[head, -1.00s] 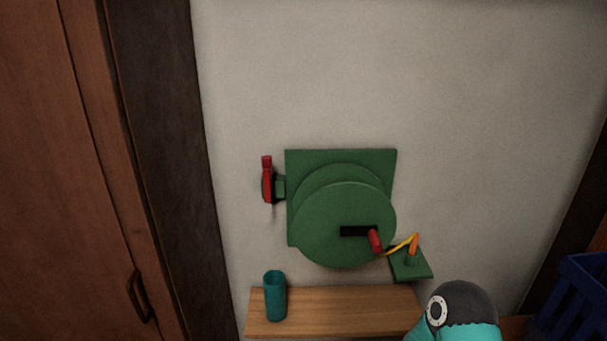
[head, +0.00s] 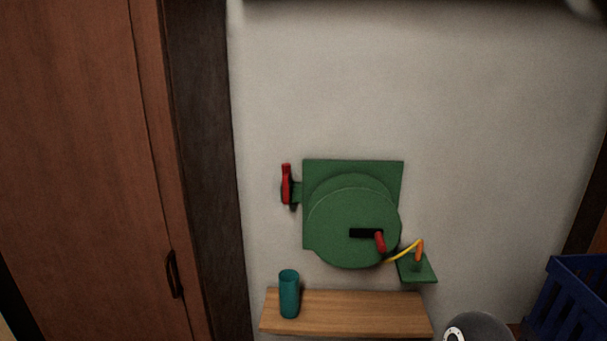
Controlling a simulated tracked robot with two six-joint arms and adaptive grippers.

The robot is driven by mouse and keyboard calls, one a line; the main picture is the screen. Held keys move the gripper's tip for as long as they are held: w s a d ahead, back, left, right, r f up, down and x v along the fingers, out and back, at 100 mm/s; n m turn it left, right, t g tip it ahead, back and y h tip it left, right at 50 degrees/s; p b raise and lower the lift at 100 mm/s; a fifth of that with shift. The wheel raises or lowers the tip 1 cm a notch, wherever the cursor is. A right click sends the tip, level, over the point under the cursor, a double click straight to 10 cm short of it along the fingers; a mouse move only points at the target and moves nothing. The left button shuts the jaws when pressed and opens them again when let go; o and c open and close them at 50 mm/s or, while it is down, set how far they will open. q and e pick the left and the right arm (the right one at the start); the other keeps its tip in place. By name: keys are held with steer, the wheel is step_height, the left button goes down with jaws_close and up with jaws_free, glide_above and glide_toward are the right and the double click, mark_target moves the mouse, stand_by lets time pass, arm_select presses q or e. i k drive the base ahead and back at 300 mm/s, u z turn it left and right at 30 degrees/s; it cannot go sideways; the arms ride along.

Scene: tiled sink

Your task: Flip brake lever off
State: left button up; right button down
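The brake lever (head: 286,184) is red and sits on the left side of a green wall-mounted machine (head: 354,222). Its handle points up, close to vertical. The machine has a square back plate, round discs and a dark slot with a red crank handle (head: 380,241) at its front. Neither of my grippers shows in the head view. A rounded grey part of my own arm is at the bottom edge, right of the shelf.
A teal cup (head: 289,294) stands on the left end of a wooden shelf (head: 360,314) below the machine. An orange piece with a yellow strand (head: 408,250) sits on a small green bracket (head: 416,268). A blue crate (head: 570,300) is at lower right. A wooden door (head: 80,170) is at left.

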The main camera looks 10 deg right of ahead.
mark_target(286, 167)
steer(key=u, duration=0.1)
steer(key=i, duration=0.95)
steer(key=z, duration=0.1)
